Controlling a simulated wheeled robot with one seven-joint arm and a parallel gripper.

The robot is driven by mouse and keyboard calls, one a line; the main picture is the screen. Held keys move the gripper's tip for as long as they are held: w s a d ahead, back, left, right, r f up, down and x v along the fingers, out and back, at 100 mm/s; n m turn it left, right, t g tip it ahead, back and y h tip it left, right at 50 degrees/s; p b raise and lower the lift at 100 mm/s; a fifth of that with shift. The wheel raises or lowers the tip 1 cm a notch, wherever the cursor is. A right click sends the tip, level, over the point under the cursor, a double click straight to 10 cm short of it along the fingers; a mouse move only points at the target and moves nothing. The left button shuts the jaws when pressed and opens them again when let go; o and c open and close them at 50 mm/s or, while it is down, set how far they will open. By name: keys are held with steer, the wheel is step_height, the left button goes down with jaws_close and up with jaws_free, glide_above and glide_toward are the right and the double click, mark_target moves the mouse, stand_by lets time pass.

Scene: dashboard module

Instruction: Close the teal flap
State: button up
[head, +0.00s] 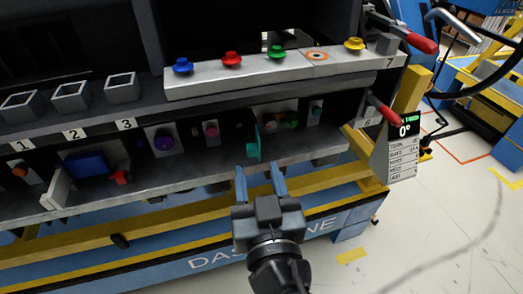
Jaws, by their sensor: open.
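The teal flap (254,144) stands out from the front of the lower shelf, seen nearly edge-on, so it is open. To its right is a recess (284,121) with small green and orange parts inside. My gripper (261,170) is open and empty, its two blue fingers pointing up towards the shelf. The fingertips are just below the flap in the picture, one on either side of it. I cannot tell whether they touch it. My wrist hides part of the blue and yellow frame below.
The shelf also holds a purple knob (164,139), a pink part (211,130) and a white flap (55,188) by a blue block (87,164). Coloured buttons line the ledge above (204,82). Red-handled levers (385,109) stick out at right. Open floor lies right.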

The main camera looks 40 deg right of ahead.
mark_target(253, 150)
steer(key=shift+p+x, duration=0.85)
steer(key=shift+x, duration=3)
steer(key=shift+d, duration=0.1)
steer(key=shift+c, duration=0.4)
steer(key=c, duration=0.8)
